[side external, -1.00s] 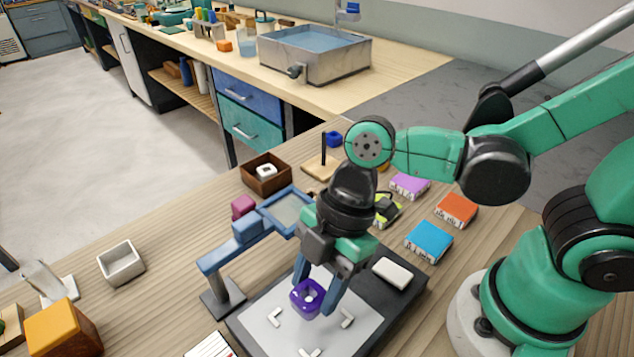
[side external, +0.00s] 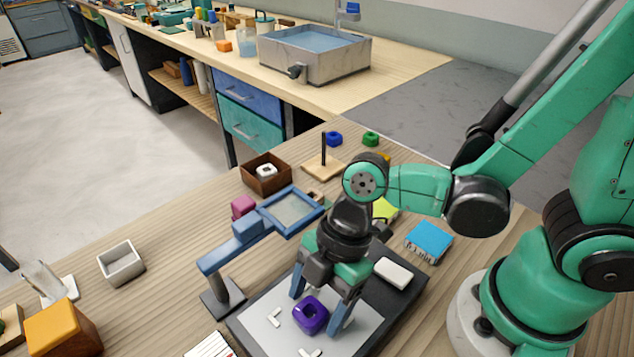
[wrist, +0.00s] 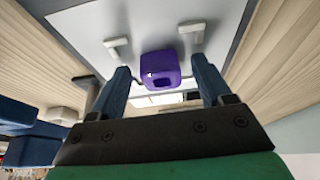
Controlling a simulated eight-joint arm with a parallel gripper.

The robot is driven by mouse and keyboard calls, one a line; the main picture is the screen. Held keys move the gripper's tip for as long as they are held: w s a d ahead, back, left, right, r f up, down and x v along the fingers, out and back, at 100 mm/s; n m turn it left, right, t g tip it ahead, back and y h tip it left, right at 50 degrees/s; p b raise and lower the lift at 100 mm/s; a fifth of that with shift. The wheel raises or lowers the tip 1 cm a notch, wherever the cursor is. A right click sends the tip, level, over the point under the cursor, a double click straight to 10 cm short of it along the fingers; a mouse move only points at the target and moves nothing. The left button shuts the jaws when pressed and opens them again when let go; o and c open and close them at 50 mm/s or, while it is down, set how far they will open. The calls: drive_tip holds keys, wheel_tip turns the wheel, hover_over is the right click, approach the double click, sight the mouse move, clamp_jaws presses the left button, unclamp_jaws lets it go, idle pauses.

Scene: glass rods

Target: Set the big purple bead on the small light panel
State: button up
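The big purple bead (side external: 310,315) is a rounded block with a hole in its top. It appears to rest on the pale grey light panel (side external: 372,319), among the white corner marks. My gripper (side external: 319,304) is open around the bead, low over the panel. In the wrist view the bead (wrist: 161,70) sits between and beyond the two blue fingers (wrist: 162,88), with a gap on each side. The panel (wrist: 85,25) shows behind it with two white marks. One finger hides part of the panel's right side in the side view.
A blue stand with a framed lens (side external: 292,208) rises just left of the panel. A white block (side external: 393,272) lies on the dark border at right. A blue box (side external: 429,242), pink cube (side external: 243,206) and grey open box (side external: 121,263) stand around.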

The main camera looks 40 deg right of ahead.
drive_tip(key=shift+r, duration=0.15)
drive_tip(key=v, duration=1.2)
drive_tip(key=w+d+m+t+h, duration=0.2)
drive_tip(key=d+m, duration=0.3)
drive_tip(key=m, duration=0.4)
drive_tip(key=w+d+f+m+t+h, duration=0.1)
drive_tip(key=w+d+m+t+h, duration=0.1)
drive_tip(key=w+d+m+t, duration=0.3)
drive_tip(key=d+m, duration=0.1)
drive_tip(key=m, duration=0.3)
drive_tip(key=shift+d, duration=0.15)
drive_tip(key=shift+w, duration=0.1)
